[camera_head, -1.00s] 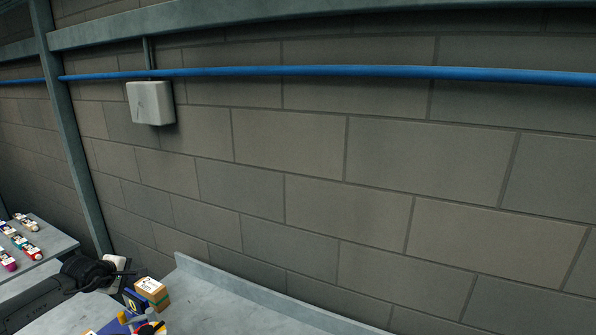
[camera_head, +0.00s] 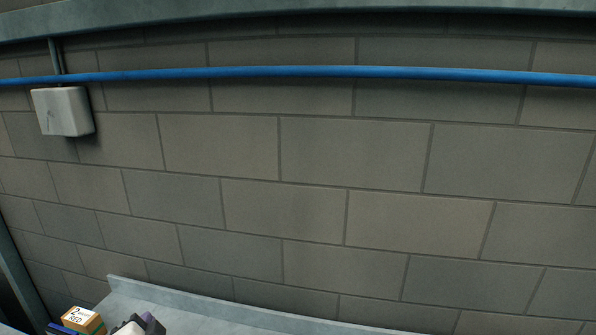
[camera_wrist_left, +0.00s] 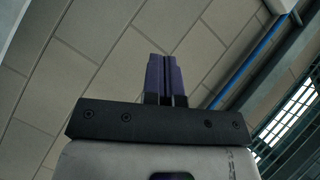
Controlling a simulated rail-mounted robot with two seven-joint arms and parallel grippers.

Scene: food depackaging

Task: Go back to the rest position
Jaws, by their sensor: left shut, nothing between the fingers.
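My left gripper (camera_head: 147,319) shows at the bottom edge of the head view, left of the middle, above the grey counter; most of it is cut off by the frame. In the left wrist view its two purple fingers (camera_wrist_left: 167,75) are together, shut with nothing between them. They point at the block wall (camera_wrist_left: 90,60). My right gripper is in neither view.
A box labelled "2 RED" (camera_head: 82,319) stands at the counter's left end, left of my left gripper. The grey counter (camera_head: 190,313) has a raised back edge along the wall. A blue pipe (camera_head: 300,72) and a white wall box (camera_head: 63,111) are higher up.

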